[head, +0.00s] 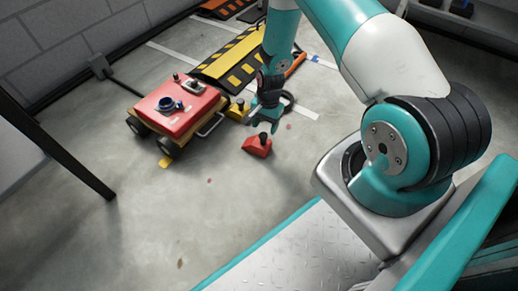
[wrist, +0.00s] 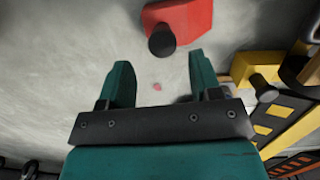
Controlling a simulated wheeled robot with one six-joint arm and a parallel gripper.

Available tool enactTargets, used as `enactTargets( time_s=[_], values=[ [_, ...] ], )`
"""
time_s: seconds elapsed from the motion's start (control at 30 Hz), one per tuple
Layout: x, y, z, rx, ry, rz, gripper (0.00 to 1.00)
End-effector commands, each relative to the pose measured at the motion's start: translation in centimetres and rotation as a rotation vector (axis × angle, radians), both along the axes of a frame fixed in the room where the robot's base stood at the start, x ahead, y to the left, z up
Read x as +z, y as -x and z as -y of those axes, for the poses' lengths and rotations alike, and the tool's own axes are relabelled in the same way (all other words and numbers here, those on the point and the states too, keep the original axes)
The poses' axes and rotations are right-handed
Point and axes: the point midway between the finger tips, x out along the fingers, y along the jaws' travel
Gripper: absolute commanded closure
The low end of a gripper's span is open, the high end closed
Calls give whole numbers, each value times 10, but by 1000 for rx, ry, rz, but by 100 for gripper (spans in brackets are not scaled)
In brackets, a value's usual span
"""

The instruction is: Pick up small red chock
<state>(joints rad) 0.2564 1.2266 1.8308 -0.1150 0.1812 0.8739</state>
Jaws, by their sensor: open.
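The small red chock (head: 257,147) lies on the grey concrete floor in the head view, with a dark knob on its top. It also shows at the top of the wrist view (wrist: 187,20), its black knob facing the camera. My gripper (head: 262,112) hangs just above and behind the chock in the head view. In the wrist view my gripper (wrist: 160,75) has its two teal fingers spread wide with only bare floor between them. The chock lies beyond the fingertips, slightly right of centre, and appears untouched.
A red-topped cart (head: 180,110) with small items on it stands left of the chock. A yellow chock (head: 237,110) with a dark knob sits between cart and gripper. A black-and-yellow ramp (head: 230,58) lies behind. The floor in front of the red chock is clear.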

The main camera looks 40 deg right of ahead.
Motion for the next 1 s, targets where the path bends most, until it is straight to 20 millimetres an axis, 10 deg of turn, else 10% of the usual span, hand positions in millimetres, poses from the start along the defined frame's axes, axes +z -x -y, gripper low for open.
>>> enactTargets(
  time_s=[0.77, 1.0],
  values=[
    [-52, 1, -8, 1, 0, 0, 42],
    [-52, 1, -8, 1, 0, 0, 95]
  ],
)
